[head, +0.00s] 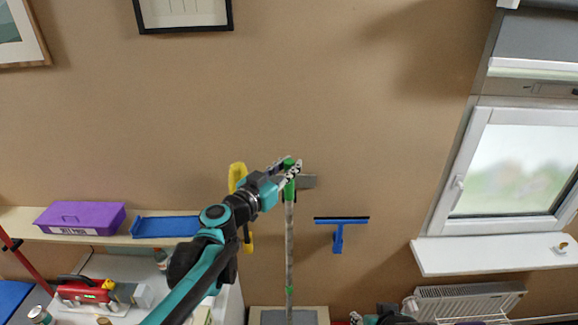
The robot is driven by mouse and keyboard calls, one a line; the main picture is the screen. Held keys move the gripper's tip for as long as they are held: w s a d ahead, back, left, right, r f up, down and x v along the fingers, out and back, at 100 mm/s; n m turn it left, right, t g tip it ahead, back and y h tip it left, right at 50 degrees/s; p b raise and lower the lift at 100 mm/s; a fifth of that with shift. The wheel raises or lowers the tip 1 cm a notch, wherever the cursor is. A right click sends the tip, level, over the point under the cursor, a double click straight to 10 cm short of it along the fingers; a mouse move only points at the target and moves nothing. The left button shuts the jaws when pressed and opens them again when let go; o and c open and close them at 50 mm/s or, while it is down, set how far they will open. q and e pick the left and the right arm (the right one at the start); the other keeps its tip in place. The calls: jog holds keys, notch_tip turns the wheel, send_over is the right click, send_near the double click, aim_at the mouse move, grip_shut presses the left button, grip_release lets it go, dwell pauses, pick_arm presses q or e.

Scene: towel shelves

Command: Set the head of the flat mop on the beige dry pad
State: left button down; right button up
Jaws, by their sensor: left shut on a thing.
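My left gripper (291,172) is shut on the upper part of the flat mop's pole (289,240), at its green grip. The pole is grey, stands nearly upright and has a second green band low down. It runs down to a flat grey piece (288,317) at the bottom edge, with a beige border (318,309) around it. The bottom edge cuts these off, so I cannot tell mop head from pad there. Part of my right arm, perhaps with the gripper (358,318), shows at the bottom edge; its jaws are not clear.
A grey wall bracket (308,182) is just behind the pole, and a yellow object (237,177) is behind my left arm. A blue squeegee (341,233) hangs to the right. A shelf (20,222) at left bears a purple box (80,218). A radiator (468,300) stands lower right.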

pick_arm(q)
jog(key=shift+f+b, duration=0.35)
jog(key=shift+f, duration=0.05)
dwell(0.8)
jog(key=c, duration=1.3)
grip_release()
jog(key=shift+o, duration=0.2)
jog(key=v, duration=1.2)
jog(key=s+f+n+g+y+b, duration=0.1)
jog(key=s+f+g+y+b, duration=0.3)
jog(key=f+b, duration=0.85)
jog(key=s+f+n+g+b, duration=0.15)
jog(key=s+f+b, duration=0.4)
jog(key=f, duration=1.35)
jog(key=s+a+f+n+y+b, duration=0.1)
jog(key=s+a+f+y+b, duration=0.1)
jog(key=f, duration=0.4)
jog(key=s+a+f+n+g+y+b, duration=0.1)
jog(key=s+a+f+n+y+b, duration=0.1)
jog(key=s+a+f+b, duration=0.2)
jog(key=s+a+f+n+g+y+b, duration=0.1)
jog(key=s+a+f+y+b, duration=0.1)
jog(key=a+f+b, duration=0.3)
notch_tip(320, 180, down, 5)
jog(key=shift+s+r+b, duration=0.15)
jog(key=shift+s+b, duration=0.25)
jog(key=shift+s, duration=0.05)
